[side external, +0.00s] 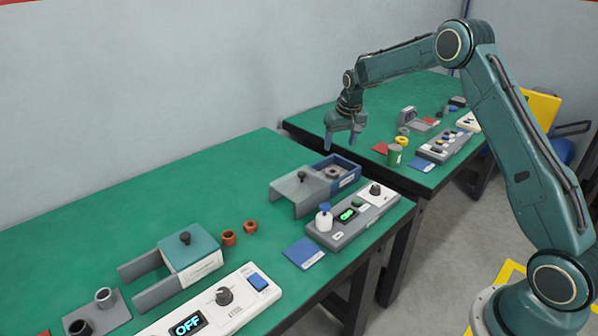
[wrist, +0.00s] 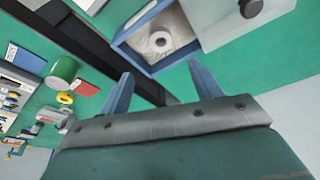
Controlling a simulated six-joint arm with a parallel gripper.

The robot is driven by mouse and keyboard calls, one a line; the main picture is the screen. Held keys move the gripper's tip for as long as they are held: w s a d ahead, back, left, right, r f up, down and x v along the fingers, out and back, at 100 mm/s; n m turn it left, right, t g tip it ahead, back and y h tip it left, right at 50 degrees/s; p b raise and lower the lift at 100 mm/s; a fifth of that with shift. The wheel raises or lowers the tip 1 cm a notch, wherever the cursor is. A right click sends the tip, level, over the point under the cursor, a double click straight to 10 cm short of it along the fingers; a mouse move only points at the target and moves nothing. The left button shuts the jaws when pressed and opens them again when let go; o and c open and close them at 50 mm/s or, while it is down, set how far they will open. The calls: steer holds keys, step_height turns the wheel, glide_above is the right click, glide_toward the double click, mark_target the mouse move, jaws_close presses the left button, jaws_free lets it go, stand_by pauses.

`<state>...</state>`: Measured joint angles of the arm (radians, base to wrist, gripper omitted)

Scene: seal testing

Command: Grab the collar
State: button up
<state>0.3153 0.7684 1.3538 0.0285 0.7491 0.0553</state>
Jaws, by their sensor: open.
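A grey ring-shaped piece (side external: 334,172), which may be the collar, lies in an open blue box (side external: 348,182) at the back right of the near table. In the wrist view the ring (wrist: 158,40) shows its round hole, with the box wall (wrist: 127,43) around it. Two orange-brown rings (side external: 229,238) (side external: 250,227) stand on the green top further left; I cannot tell which ring is the collar. My gripper (side external: 342,140) is open and empty, above the blue box and apart from it. Its two fingers (wrist: 160,78) also show in the wrist view.
A grey cover with a dark knob (side external: 300,190) adjoins the box on its left. A control unit with a green display (side external: 348,215) stands in front. A gap separates the tables; a green cylinder (side external: 394,155) and yellow ring (side external: 402,140) are on the far one.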

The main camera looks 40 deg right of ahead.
steer(key=x, duration=0.7)
steer(key=shift+r, duration=0.1)
steer(key=shift+a+x, duration=0.15)
steer(key=shift+x, duration=1.15)
steer(key=shift+a+x, duration=0.1)
steer(key=shift+x, duration=1.15)
steer(key=shift+s, duration=0.1)
steer(key=c, duration=1.3)
step_height(320, 180, up, 20)
